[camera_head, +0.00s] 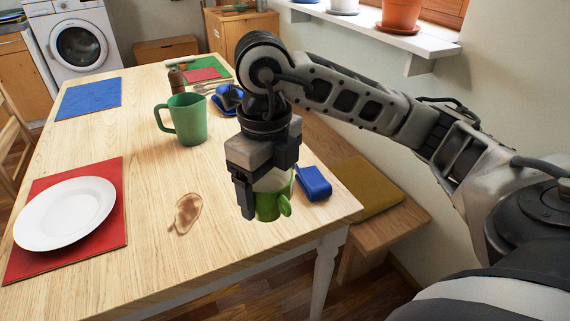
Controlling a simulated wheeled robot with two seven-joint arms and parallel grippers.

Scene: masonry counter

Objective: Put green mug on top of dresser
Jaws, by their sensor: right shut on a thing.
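My right gripper (266,188) is shut on a small bright green mug (270,206) with a pale inside, near the table's right edge. The gripper hides part of this mug, and I cannot tell whether it is clear of the tabletop. A second, larger dull green mug (188,120) stands upright on the table, left of and beyond my gripper. A wooden cabinet (243,32), possibly the dresser, stands against the back wall; a few small items are on its top. My left gripper is not in view.
The wooden table (150,225) holds a white plate (65,213) on a red mat (112,200), a blue mat (90,98), a brown grinder (177,82) and a blue object (313,184). A bench (395,215) lies to the right, below a windowsill shelf (400,38) with pots.

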